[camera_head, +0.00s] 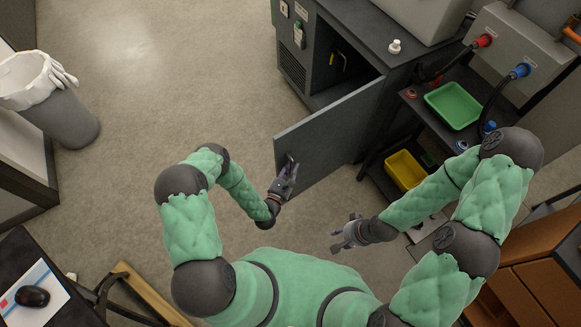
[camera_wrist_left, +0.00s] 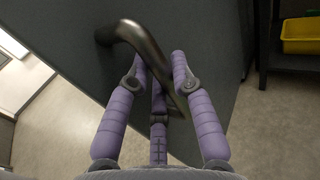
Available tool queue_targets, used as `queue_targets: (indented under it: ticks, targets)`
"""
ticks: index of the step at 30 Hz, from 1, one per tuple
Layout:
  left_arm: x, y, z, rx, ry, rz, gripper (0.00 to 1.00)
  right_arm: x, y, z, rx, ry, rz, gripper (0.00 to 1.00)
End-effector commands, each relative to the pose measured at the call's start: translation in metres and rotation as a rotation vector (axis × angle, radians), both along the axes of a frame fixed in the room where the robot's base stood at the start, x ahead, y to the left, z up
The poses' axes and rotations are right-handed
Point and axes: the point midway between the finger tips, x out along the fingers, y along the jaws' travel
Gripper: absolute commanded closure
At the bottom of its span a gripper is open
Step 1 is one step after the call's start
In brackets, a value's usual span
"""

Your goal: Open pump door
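The grey pump door (camera_head: 325,140) stands swung well out from the dark cabinet, and its interior shows behind it. My left gripper (camera_head: 290,168) is at the door's free edge. In the left wrist view, the bent metal door handle (camera_wrist_left: 148,45) passes between the purple fingers of my left gripper (camera_wrist_left: 160,68), which close in on it from both sides. The lower part of the handle is partly hidden by the fingers. My right gripper (camera_head: 340,238) is empty, its fingers spread, over the floor to the right of the door and apart from it.
A dark shelf cart with a green tray (camera_head: 453,105) and a yellow bin (camera_head: 405,170) stands right of the door; the bin also shows in the left wrist view (camera_wrist_left: 302,36). A grey trash bin (camera_head: 65,115) stands at the far left. The floor left of the door is clear.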

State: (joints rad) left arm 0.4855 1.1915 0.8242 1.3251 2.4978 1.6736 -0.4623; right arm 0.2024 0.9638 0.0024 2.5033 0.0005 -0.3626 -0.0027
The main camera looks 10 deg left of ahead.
Motion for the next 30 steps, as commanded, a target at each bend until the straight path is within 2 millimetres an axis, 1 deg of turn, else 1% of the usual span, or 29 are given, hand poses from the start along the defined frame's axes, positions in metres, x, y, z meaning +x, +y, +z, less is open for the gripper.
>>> queue_targets:
  ticks: [1, 2, 3, 4, 13, 17, 20, 27, 30]
  targets:
    - [0.001, 0.000, 0.001, 0.002, -0.005, -0.001, 0.74, 0.000, 0.000, 0.000, 0.000, 0.000, 0.000, 0.60]
    - [0.001, 0.000, 0.001, 0.002, -0.005, -0.001, 0.65, 0.000, 0.000, 0.000, 0.000, 0.000, 0.000, 0.60]
    - [0.001, 0.000, 0.001, 0.002, -0.004, -0.001, 0.54, 0.000, 0.000, 0.000, 0.000, 0.000, 0.000, 0.60]
    - [0.001, 0.000, 0.001, 0.002, -0.004, -0.001, 0.51, 0.000, 0.000, 0.000, 0.000, 0.000, 0.000, 0.60]
    - [0.000, 0.000, 0.000, 0.001, -0.001, -0.001, 0.51, 0.000, 0.000, 0.000, 0.000, 0.000, 0.000, 0.60]
    - [-0.007, 0.002, 0.000, 0.001, 0.000, -0.001, 0.51, 0.000, 0.000, 0.000, 0.000, 0.000, 0.000, 0.60]
    - [-0.020, 0.004, -0.001, 0.000, 0.003, 0.000, 0.51, 0.000, 0.000, 0.000, 0.000, 0.000, 0.000, 0.60]
    - [-0.066, 0.013, -0.001, -0.001, 0.003, 0.004, 0.51, 0.000, 0.000, 0.000, 0.000, 0.000, 0.000, 0.60]
    - [-0.083, 0.016, -0.001, 0.000, 0.002, 0.004, 0.51, 0.000, 0.000, 0.000, 0.000, 0.000, 0.000, 0.60]
